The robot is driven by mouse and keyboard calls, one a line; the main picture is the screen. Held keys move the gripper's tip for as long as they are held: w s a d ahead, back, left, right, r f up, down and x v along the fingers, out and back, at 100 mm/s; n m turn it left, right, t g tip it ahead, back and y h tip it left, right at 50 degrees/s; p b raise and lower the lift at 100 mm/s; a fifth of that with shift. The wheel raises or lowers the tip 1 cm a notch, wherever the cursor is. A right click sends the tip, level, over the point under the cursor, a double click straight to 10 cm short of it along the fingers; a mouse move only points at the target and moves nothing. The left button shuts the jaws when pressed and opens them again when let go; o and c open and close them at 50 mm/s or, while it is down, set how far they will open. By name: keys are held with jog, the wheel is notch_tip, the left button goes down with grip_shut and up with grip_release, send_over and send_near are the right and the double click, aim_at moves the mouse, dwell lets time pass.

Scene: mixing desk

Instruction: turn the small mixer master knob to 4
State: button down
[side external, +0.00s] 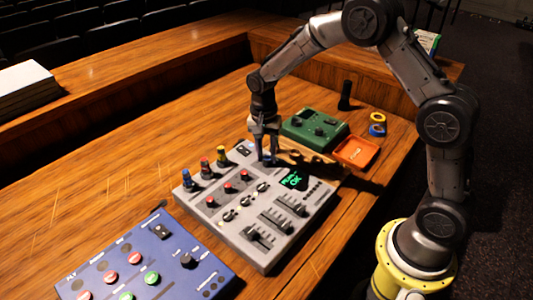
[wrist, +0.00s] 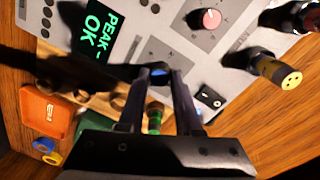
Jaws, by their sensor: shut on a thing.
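The grey mixer (side external: 255,205) lies on the wooden desk, with knobs, faders and a green "PEAK OK" display (side external: 294,180). The display also shows in the wrist view (wrist: 98,32). My gripper (side external: 266,150) points down at the mixer's back edge. In the wrist view my gripper (wrist: 152,76) is shut on a small blue-topped knob (wrist: 158,73) between its fingertips. The fingers hide most of this knob, and its pointer and scale cannot be read. I cannot read a label naming it as the master knob.
Blue, red and yellow-topped plugs (side external: 221,155) stand at the mixer's back left. A green box (side external: 314,129), an orange tray (side external: 356,152), tape rolls (side external: 377,124) and a black upright cylinder (side external: 345,96) are behind it. A blue panel (side external: 150,262) lies front left.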

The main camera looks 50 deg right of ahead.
aim_at(264, 157)
jog(key=shift+w+r, duration=0.1)
jog(key=shift+r, duration=0.05)
jog(key=c, duration=0.6)
grip_release()
notch_tip(264, 157, up, 14)
jog(key=shift+w+a, duration=0.15)
jog(key=shift+w, duration=0.1)
jog(key=shift+f, duration=0.2)
